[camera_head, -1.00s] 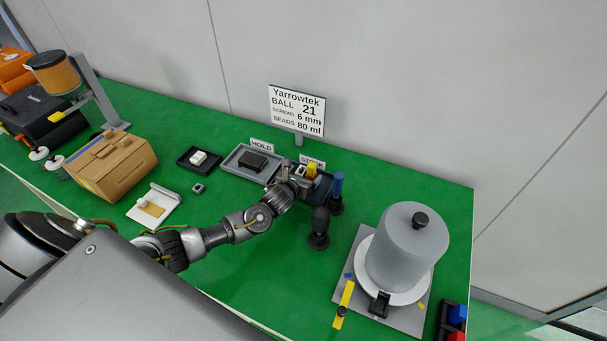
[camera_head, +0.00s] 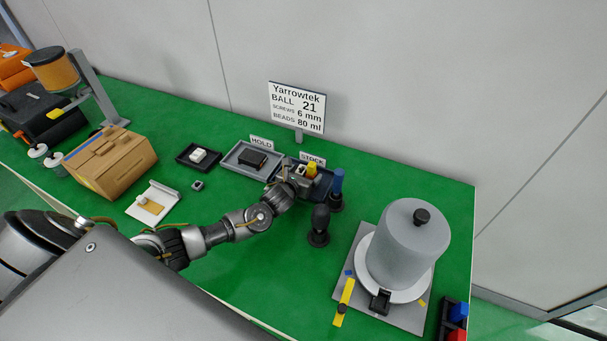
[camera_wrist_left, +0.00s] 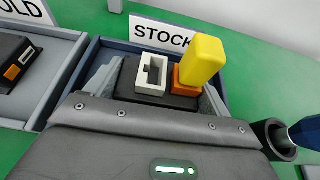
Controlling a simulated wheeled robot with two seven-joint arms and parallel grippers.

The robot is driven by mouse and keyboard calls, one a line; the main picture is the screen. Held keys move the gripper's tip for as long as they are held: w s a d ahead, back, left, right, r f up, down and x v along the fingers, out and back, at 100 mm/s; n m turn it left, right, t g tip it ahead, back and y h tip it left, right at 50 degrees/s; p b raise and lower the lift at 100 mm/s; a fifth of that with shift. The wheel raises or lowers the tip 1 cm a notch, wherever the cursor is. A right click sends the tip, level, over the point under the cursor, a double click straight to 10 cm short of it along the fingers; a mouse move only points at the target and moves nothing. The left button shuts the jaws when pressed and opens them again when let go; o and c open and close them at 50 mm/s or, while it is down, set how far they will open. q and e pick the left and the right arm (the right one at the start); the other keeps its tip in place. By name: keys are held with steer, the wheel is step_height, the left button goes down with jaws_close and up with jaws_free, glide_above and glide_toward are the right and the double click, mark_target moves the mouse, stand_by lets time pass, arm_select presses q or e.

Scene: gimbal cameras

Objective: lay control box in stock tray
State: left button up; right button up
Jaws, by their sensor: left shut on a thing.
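The control box (camera_wrist_left: 127,88) is a dark block with a white slotted frame and an orange part topped by a yellow knob; the knob (camera_head: 312,168) also shows in the head view. The tray shows partly in the head view (camera_head: 322,190). My left gripper (camera_wrist_left: 158,90) is shut on the control box, a finger on each side. Whether the box touches the tray floor is hidden. My right gripper is not in view.
The grey HOLD tray (camera_head: 232,158) with a dark box (camera_head: 252,158) stands left of the stock tray. A blue-handled tool (camera_head: 337,182) in a holder and a black knobbed post (camera_head: 320,226) stand close on the right. A large grey cylinder (camera_head: 405,255) is further right.

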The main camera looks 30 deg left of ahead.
arm_select(q)
steer(key=o, duration=1)
steer(key=shift+c, duration=0.2)
steer(key=b+v, duration=0.1)
steer(key=v, duration=0.9)
steer(key=shift+s+r, duration=0.1)
steer(key=shift+s, duration=0.3)
